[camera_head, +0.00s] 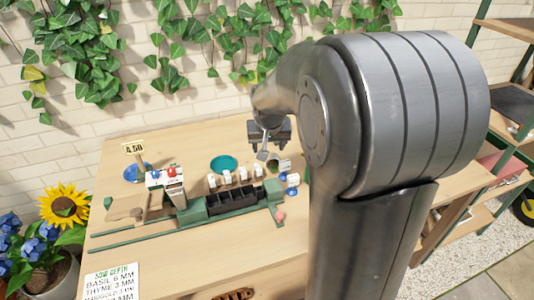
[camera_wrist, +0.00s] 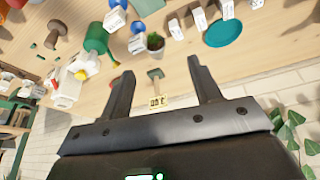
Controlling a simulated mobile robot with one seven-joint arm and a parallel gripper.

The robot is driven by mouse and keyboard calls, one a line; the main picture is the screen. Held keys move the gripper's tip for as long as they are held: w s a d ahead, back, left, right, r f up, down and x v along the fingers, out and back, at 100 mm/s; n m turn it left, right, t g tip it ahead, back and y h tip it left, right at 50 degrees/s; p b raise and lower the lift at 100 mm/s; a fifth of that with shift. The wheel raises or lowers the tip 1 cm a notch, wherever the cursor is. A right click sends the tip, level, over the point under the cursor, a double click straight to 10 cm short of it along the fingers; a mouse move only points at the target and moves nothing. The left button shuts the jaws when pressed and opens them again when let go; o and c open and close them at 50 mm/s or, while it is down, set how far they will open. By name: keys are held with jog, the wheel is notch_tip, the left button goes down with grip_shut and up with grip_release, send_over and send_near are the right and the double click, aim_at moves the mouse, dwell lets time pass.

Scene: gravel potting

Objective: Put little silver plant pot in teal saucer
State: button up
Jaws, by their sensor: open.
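The teal saucer (camera_head: 223,163) lies on the wooden table, left of my gripper in the head view. In the wrist view the teal saucer (camera_wrist: 222,34) is at the upper right and looks empty. A little silver-grey pot with a small green plant (camera_wrist: 155,42) stands upright left of the saucer in the wrist view. In the head view the pot (camera_head: 272,163) is small and partly hidden near my fingers. My gripper (camera_wrist: 160,67) is open and empty, apart from the pot, which shows beyond the gap between the fingertips.
White labelled blocks (camera_head: 228,178) stand in a row before the saucer. A green-framed black tray (camera_head: 235,198) is in front of them. A brick wall with ivy stands behind the table.

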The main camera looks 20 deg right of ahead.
jog(key=h, duration=0.2)
send_near(273, 162)
jog(key=x, duration=0.4)
jog(key=shift+w+d, duration=0.3)
jog(key=shift+s+x, duration=0.15)
jog(key=shift+x, duration=1.25)
jog(key=shift+s+x, duration=0.1)
jog(key=shift+x, duration=1.25)
jog(key=shift+a+f, duration=0.15)
jog(key=c, duration=0.8)
